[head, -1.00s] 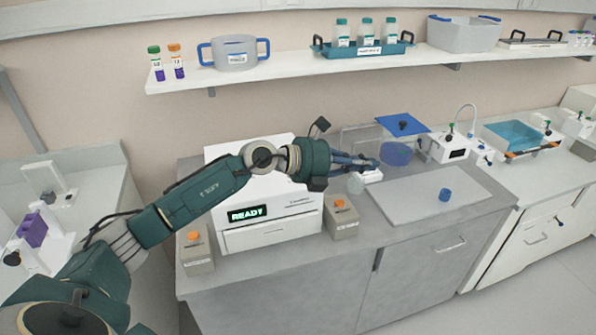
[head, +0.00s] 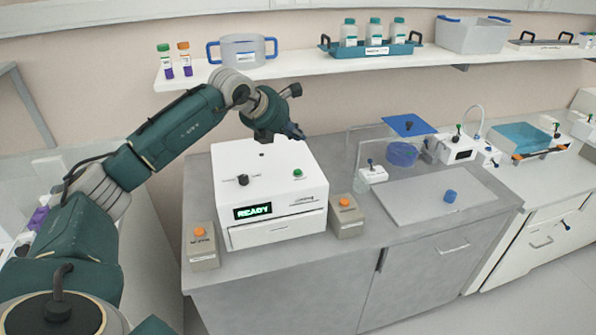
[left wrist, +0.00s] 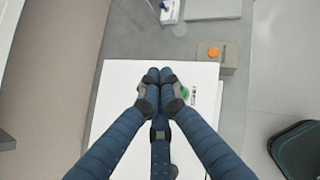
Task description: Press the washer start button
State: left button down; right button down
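The washer (head: 230,185) is a white box on the grey bench, with a lit READY display (head: 252,211). Its top bears a green button (head: 298,173) at the right and a black knob (head: 243,179) at the left. My left gripper (head: 292,135) is above the washer's back part, apart from the button. In the left wrist view its fingers (left wrist: 160,74) are together with nothing between them. There the green button (left wrist: 185,93) shows beside the fingers, partly hidden by one. My right gripper is not in view.
Grey boxes with orange buttons stand left (head: 201,247) and right (head: 347,216) of the washer. A small white device (head: 372,174), a blue container (head: 402,154) and a grey mat (head: 415,208) lie further right. A shelf (head: 310,69) hangs above.

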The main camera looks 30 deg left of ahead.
pick_arm(q)
jog(key=shift+f, duration=0.15)
jog(key=b, duration=0.5)
send_over(297, 173)
notch_tip(297, 173, down, 8)
jog(key=shift+r, duration=0.1)
jog(key=shift+f+b, duration=0.4)
jog(key=shift+b, duration=0.05)
dwell(0.7)
jog(key=shift+f+b, duration=0.4)
